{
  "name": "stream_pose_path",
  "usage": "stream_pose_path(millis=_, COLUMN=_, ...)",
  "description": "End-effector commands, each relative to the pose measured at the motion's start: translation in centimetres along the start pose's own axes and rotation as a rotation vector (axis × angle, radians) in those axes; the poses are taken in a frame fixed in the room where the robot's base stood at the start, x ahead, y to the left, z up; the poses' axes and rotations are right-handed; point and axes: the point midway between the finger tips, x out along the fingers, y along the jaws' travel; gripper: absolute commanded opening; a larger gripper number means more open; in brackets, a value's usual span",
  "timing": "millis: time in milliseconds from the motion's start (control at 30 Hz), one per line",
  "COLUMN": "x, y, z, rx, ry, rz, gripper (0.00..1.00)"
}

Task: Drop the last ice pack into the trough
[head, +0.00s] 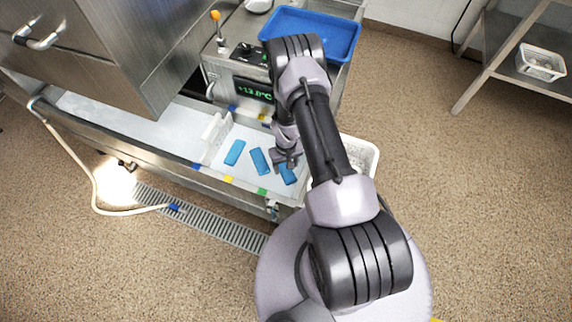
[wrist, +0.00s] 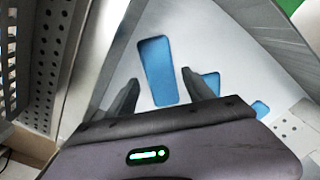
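Three blue ice packs lie flat and apart on the white floor of the trough (head: 215,184): one at left (head: 234,152), one in the middle (head: 259,161) and one at right (head: 288,176), partly hidden by my gripper. My gripper (head: 286,162) is over the right end of the trough, above the right pack. In the wrist view my gripper (wrist: 160,92) is open, its fingers spread with nothing held. The nearest pack (wrist: 157,70) shows between and beyond the fingertips. The other two packs (wrist: 212,82) (wrist: 260,108) show to the right, partly hidden.
A white perforated basket (head: 364,156) stands right of the trough, partly behind my arm; its wall (wrist: 55,40) shows in the wrist view. A white perforated divider (head: 216,140) stands in the trough. A blue tray (head: 345,38) and a temperature display (head: 252,90) are behind.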

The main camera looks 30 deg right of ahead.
Motion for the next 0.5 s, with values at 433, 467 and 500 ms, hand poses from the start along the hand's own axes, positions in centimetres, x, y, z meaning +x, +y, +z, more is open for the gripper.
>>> stream_pose_path(millis=433, x=-1.6, y=0.0, z=-0.1, rx=0.0, ry=0.001, rz=0.0, gripper=0.7)
stream_pose_path(millis=467, x=-2.4, y=0.0, z=-0.1, rx=0.0, ry=0.001, rz=0.0, gripper=0.7)
stream_pose_path(millis=500, x=-3.6, y=0.0, z=-0.1, rx=0.0, ry=0.001, rz=0.0, gripper=0.7)
